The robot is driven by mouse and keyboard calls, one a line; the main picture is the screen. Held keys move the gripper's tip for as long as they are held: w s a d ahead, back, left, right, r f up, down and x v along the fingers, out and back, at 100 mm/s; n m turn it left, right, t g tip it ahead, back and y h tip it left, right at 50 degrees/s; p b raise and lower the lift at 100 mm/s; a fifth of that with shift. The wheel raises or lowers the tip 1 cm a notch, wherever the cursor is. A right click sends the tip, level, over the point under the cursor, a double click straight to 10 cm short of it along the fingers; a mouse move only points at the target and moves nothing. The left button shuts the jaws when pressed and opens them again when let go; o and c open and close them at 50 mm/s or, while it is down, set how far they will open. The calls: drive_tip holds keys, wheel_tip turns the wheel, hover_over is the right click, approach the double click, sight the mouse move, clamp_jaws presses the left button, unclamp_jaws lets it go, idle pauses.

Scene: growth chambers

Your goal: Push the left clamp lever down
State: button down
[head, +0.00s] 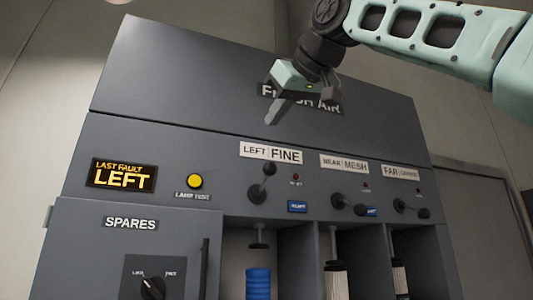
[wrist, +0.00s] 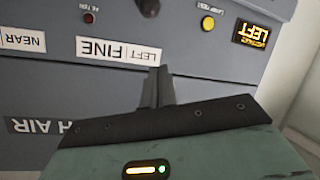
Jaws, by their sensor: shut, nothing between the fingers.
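The left clamp lever (head: 262,184) sits under the "LEFT FINE" label (head: 271,153) on the grey cabinet. It has a dark pivot and a round knob, and its knob end points up. In the wrist view its dark knob (wrist: 148,7) is cut by the top edge. My gripper (head: 271,121) is shut and empty, in front of the "FRESH AIR" panel, above the label and lever. In the wrist view its shut fingers (wrist: 158,72) point toward the "LEFT FINE" label (wrist: 119,51). I see no contact with the lever.
The near lever (head: 347,204) and far lever (head: 411,208) lie to the right, both tilted down to the right. A blue filter (head: 258,281) stands in the bay below.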

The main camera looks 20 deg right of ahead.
drive_tip(key=p, duration=0.2)
hover_over(267, 175)
drive_tip(key=w+a, duration=0.2)
wheel_tip(267, 175, down, 3)
drive_tip(key=shift+s+d+f, duration=0.4)
drive_tip(key=shift+s+f, duration=0.3)
drive_tip(key=shift+f, duration=0.1)
drive_tip(key=shift+s+d+f, duration=0.4)
drive_tip(key=shift+s+f, duration=0.25)
drive_tip(key=shift+f, duration=0.1)
drive_tip(key=shift+f+b, duration=0.1)
drive_tip(key=shift+b, duration=0.35)
